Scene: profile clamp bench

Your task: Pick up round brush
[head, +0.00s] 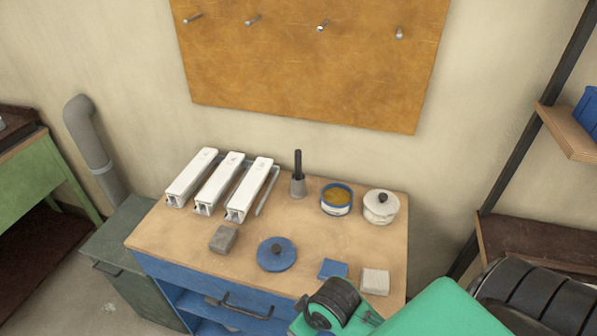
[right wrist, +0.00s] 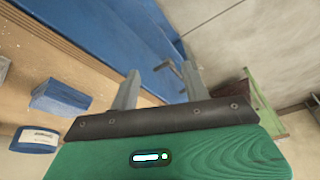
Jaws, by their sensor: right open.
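The round brush (head: 298,175) appears to be the upright piece with a black handle and a grey lower part. It stands at the back middle of the bench top (head: 215,265), between the white profiles and an open tin. My right arm comes in at the bottom right of the head view, in front of the bench and well apart from the brush. In the right wrist view my right gripper (right wrist: 160,88) has its two fingers spread with nothing between them. The brush is not recognisable in that view. My left gripper is not in view.
Three white profiles (head: 192,177) lie left of the brush. The open blue-rimmed tin (head: 337,209) and a lidded white pot (head: 381,215) stand right. A grey block (head: 223,239), blue lid (head: 277,261), blue block (head: 332,269) and pale block (head: 375,282) lie nearer the front.

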